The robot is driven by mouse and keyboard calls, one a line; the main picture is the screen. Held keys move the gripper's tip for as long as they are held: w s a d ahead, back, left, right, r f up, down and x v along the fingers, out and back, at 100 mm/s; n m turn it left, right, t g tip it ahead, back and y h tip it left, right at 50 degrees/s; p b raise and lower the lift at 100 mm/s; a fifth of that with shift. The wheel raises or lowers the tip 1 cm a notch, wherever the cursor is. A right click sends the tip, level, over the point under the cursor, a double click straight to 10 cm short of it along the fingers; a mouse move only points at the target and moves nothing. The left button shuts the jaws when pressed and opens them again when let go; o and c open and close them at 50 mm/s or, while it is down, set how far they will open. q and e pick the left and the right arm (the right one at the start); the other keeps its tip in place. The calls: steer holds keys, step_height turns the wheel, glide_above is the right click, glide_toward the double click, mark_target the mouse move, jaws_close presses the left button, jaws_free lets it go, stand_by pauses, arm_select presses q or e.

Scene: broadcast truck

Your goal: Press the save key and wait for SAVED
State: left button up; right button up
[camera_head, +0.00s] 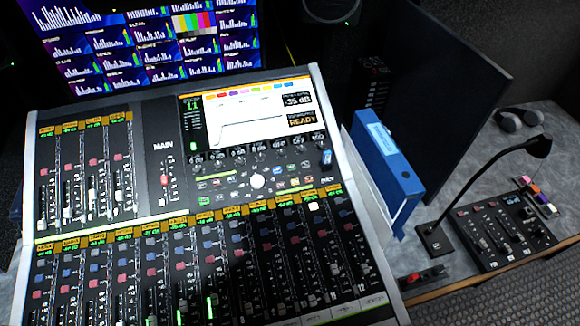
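A large mixing console (150,219) fills the left and middle of the view. Its lit display (247,112) shows a curve, coloured tabs along the top and a dark box with the orange word READY (301,121). The key labels are too small to read, so I cannot tell which is the save key. Neither of my grippers is in view.
A desk lamp (495,180), a small control box (503,230), headphones (520,117) and a red-black item (423,277) are on the grey desk (455,190). Screens (140,40) hang behind.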

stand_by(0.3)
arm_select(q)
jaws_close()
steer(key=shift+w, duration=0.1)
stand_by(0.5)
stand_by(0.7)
